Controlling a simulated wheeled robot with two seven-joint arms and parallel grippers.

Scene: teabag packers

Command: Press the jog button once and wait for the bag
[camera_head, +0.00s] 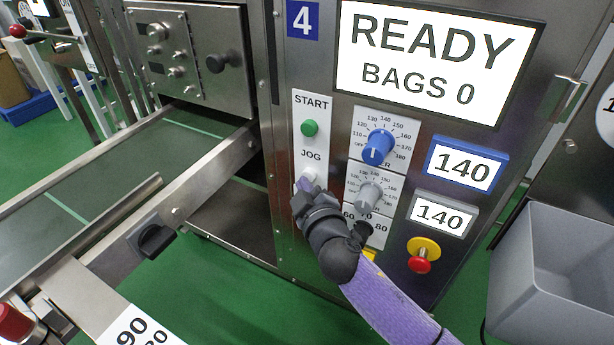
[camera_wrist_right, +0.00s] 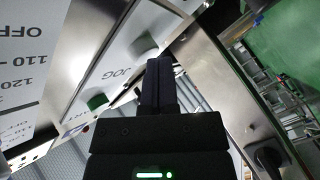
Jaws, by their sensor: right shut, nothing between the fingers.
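The white jog button (camera_head: 310,173) sits under the JOG label on the panel of machine 4. My right gripper (camera_head: 304,186) is shut and empty, with its fingertips at the lower edge of the button. In the right wrist view the shut fingers (camera_wrist_right: 159,68) point toward the jog button (camera_wrist_right: 145,47); I cannot tell whether they touch it. The display (camera_head: 434,52) reads READY, BAGS 0. No bag is visible. My left gripper is not in view.
The green start button (camera_head: 309,128) is just above. A blue dial (camera_head: 378,147) and a grey dial (camera_head: 370,195) are to the right. A red stop button (camera_head: 420,262) is at lower right. A conveyor (camera_head: 110,175) is on the left, a grey bin (camera_head: 545,215) on the right.

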